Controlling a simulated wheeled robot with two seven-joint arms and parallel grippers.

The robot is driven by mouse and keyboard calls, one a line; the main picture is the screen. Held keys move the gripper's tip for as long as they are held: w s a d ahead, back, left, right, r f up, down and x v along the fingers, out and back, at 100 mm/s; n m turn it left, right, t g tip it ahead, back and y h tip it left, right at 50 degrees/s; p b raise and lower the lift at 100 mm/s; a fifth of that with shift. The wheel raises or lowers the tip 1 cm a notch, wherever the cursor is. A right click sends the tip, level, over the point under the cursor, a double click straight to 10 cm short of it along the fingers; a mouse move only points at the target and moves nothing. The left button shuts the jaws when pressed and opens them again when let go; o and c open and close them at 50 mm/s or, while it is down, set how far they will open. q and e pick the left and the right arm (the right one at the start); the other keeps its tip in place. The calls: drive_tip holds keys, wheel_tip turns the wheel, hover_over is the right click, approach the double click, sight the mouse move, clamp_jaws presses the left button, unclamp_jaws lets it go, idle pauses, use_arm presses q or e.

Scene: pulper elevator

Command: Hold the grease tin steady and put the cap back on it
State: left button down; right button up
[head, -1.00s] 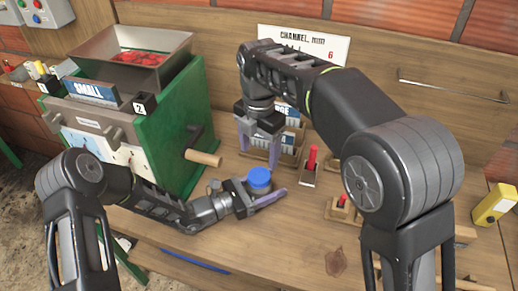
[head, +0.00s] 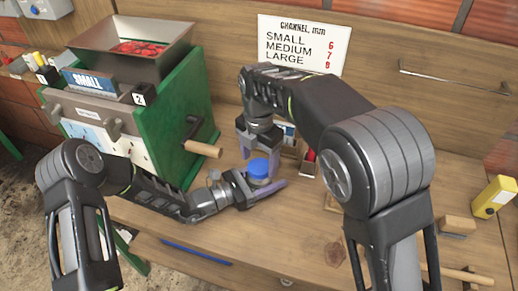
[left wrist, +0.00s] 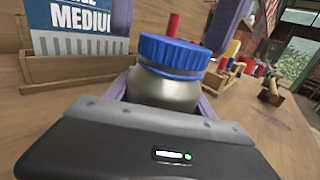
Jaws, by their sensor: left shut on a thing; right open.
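The grease tin is a squat grey metal jar (left wrist: 165,90) with a ridged blue cap (left wrist: 175,55) sitting on its top. The cap also shows in the head view (head: 258,168), above the workbench left of centre. My left gripper (head: 265,187) is shut on the tin's body, one purple finger on each side, and the cap sits above the fingers. Whether the cap is screwed down I cannot tell. My right gripper (head: 260,146) points down, open, just above and behind the cap in the head view. Its fingertips are partly hidden, and I see no grip on the cap.
A green pulper (head: 185,125) with a wooden-handled crank (head: 203,149) stands left of the grippers. Behind are a channel sign (head: 303,45) and a wooden holder with a "MEDIUM" packet (left wrist: 85,28).

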drive_tip(key=shift+f, duration=0.55)
